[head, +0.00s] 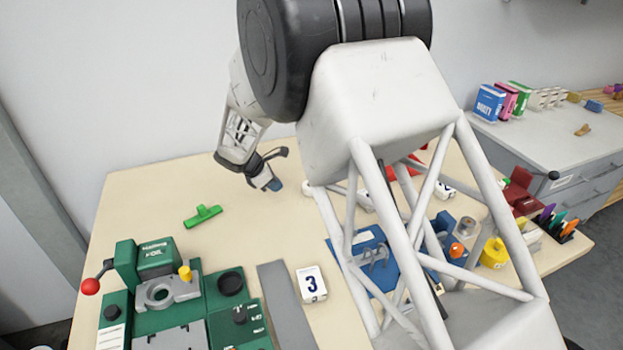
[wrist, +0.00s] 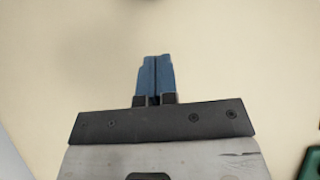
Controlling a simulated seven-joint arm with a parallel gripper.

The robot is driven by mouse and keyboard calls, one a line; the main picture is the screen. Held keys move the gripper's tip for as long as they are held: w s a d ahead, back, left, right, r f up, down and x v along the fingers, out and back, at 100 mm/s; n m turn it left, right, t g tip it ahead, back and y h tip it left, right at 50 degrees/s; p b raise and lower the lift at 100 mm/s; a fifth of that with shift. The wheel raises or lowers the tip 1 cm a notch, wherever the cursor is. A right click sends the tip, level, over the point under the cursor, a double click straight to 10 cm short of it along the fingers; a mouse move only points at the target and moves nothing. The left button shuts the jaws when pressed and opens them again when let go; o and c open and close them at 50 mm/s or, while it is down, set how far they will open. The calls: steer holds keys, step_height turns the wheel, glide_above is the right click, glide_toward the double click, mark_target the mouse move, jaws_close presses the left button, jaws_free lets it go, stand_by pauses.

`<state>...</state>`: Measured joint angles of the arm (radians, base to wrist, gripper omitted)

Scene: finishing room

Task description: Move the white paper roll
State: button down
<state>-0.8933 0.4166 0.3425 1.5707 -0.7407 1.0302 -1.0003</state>
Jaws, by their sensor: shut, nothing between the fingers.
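My gripper (head: 275,185) is above the far part of the pale table, with its blue fingertips pointing down. In the wrist view its two blue fingers (wrist: 155,76) are pressed together with nothing between them, over bare tabletop. I cannot make out the white paper roll for certain. A small white rounded thing (head: 308,188) shows just right of my gripper, partly hidden by my arm, and I cannot tell if it is the roll. My arm hides much of the table's right half.
A green T-shaped piece (head: 203,216) lies left of my gripper. A green machine (head: 160,292) with a red-knobbed lever fills the front left. A white block marked 3 (head: 311,284) stands near a grey strip (head: 287,305). A blue fixture (head: 372,262) is partly behind my arm.

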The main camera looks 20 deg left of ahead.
steer(key=shift+w+d, duration=0.1)
steer(key=shift+d, duration=0.05)
steer(key=w+d, duration=0.8)
steer(key=shift+w+d+f, duration=0.15)
steer(key=shift+d, duration=0.05)
steer(key=shift+f, duration=0.65)
steer(key=shift+f, duration=0.1)
steer(key=shift+a, duration=0.1)
steer(key=s+a, duration=1.4)
steer(key=shift+s+a, duration=0.15)
steer(key=shift+s, duration=0.2)
